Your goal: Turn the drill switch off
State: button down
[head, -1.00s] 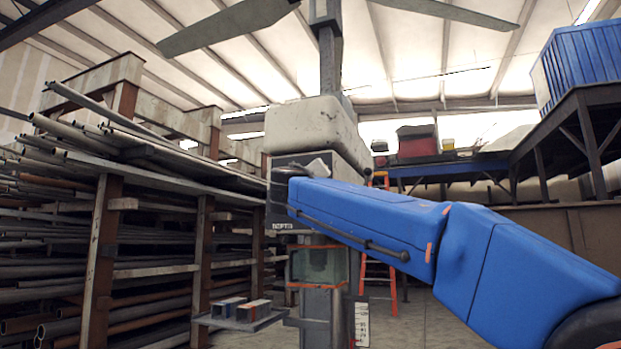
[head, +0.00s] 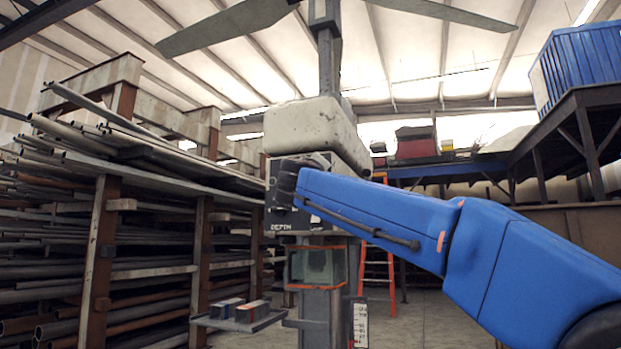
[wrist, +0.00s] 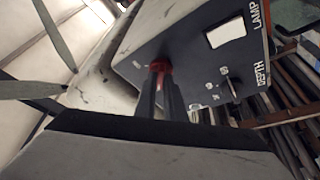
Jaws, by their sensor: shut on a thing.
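The drill press head (head: 315,130) stands in the middle of the head view, with a dark control panel (head: 285,222) on its front. In the wrist view the panel (wrist: 190,50) is tilted and fills the upper middle. My gripper (wrist: 159,78) reaches the panel, its two dark fingers close together. It is shut on a small red switch (wrist: 158,65), mostly hidden between the fingertips. In the head view my gripper (head: 282,185) is at the panel's face, and the arm hides the panel's right part. I cannot tell the switch's position.
A white lamp rocker (wrist: 226,32) and a depth lever (wrist: 229,86) sit on the same panel, beside the red switch. A pipe rack (head: 110,210) fills the left. A small shelf with blocks (head: 238,312) juts out below. An orange ladder (head: 377,265) stands behind.

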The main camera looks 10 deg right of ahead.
jog(key=c, duration=1.8)
grip_release()
jog(key=shift+c, duration=0.2)
jog(key=v, duration=1.7)
jog(key=shift+f, duration=0.2)
jog(key=shift+a, duration=0.15)
jog(key=s+d+f+m+g, duration=0.1)
jog(key=s+d+f+g, duration=0.3)
jog(key=f, duration=0.6)
jog(key=d+f+g+y, duration=0.1)
jog(key=d+f+g, duration=0.1)
jog(key=d+f, duration=0.65)
jog(key=s+d+f+m+g, duration=0.1)
jog(key=s+d+f+g, duration=0.1)
jog(key=f, duration=1.1)
jog(key=s+f+m+g+y, duration=0.1)
jog(key=s+f+g+y, duration=0.1)
jog(key=s+f, duration=0.4)
jog(key=s+f+m+g+y, duration=0.1)
jog(key=s+f, duration=0.6)
jog(key=f, duration=0.8)
jog(key=s+a+f+m+g+y, duration=0.1)
jog(key=s+f+g+y, duration=0.1)
jog(key=s+f+g, duration=0.2)
jog(key=s+f, duration=0.3)
jog(key=f, duration=0.4)
jog(key=shift+s+f+m+y, duration=0.25)
jog(key=shift+m+y, duration=0.15)
